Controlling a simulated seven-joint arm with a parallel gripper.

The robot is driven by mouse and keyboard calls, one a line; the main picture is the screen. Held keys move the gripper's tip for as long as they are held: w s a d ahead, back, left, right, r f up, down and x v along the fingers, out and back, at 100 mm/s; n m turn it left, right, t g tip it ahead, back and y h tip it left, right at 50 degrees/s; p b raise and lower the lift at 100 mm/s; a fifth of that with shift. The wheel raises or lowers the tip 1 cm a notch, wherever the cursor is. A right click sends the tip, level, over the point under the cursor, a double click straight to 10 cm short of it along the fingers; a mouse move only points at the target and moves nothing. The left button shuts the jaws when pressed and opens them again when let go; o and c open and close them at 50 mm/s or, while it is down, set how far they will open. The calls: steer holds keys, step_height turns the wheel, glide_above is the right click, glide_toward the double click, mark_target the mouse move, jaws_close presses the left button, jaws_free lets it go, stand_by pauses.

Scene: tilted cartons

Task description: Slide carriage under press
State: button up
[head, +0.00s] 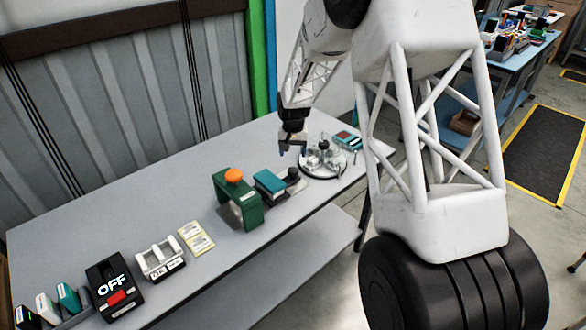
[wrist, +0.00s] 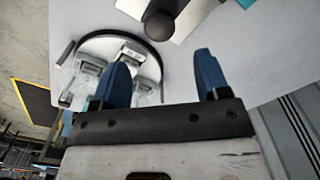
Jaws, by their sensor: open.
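The green press (head: 247,213) with an orange top (head: 235,175) stands on the table as an arch. The teal-topped carriage (head: 270,184) sits just right of the press, apart from its opening as far as I can tell. A dark round knob (head: 293,174) is at the carriage's right end; in the wrist view the knob (wrist: 159,26) shows at the top, beyond the fingertips. My gripper (head: 291,147) is above the table, behind and above the knob. In the wrist view its blue fingers (wrist: 163,72) are apart with nothing between them.
A round rimmed tray (head: 341,172) with clear and white pieces stands right of the knob. A teal-and-red item (head: 347,138) lies behind it. Left of the press are yellow cards (head: 196,238), a white rack (head: 160,260) and a black OFF switch box (head: 113,288).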

mark_target(274, 176)
steer(key=shift+f, duration=0.15)
steer(key=shift+f, duration=3.75)
jaws_close()
steer(key=s+a, duration=0.6)
steer(key=shift+s+a, duration=0.15)
steer(key=shift+s, duration=0.05)
jaws_free()
